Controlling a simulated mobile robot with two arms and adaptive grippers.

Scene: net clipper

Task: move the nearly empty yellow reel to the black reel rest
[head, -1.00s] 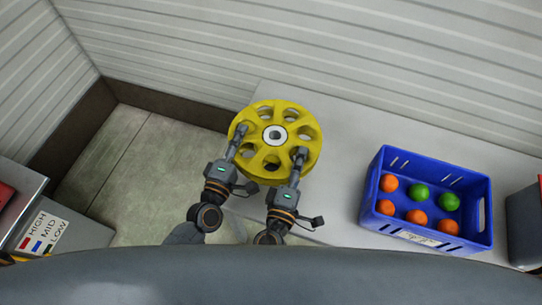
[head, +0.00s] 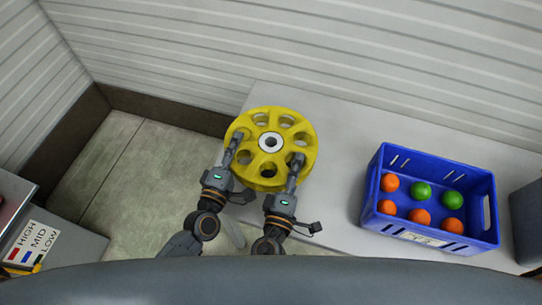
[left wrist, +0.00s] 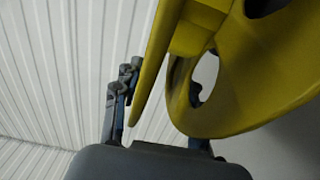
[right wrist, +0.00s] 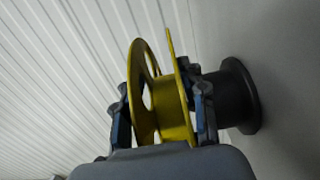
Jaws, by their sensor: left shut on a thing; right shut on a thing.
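The yellow reel (head: 306,142) is a spoked wheel with a pale hub, held flat over the near-left part of the grey table. My left gripper (head: 237,137) is shut on its left side, and the reel fills much of the left wrist view (left wrist: 240,95). My right gripper (head: 297,162) is shut on its right side; the right wrist view shows the reel (right wrist: 145,95) between the fingers. The black reel rest (right wrist: 237,95), a dark post with a round flange, shows there beyond one finger, on the table side. It is hidden under the reel in the head view.
A blue crate (head: 371,190) with orange and green balls stands on the table (head: 335,125) to the right. A dark grey box (head: 525,220) is at the far right. The ribbed wall (head: 300,50) runs behind. A labelled panel (head: 40,240) is at the left.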

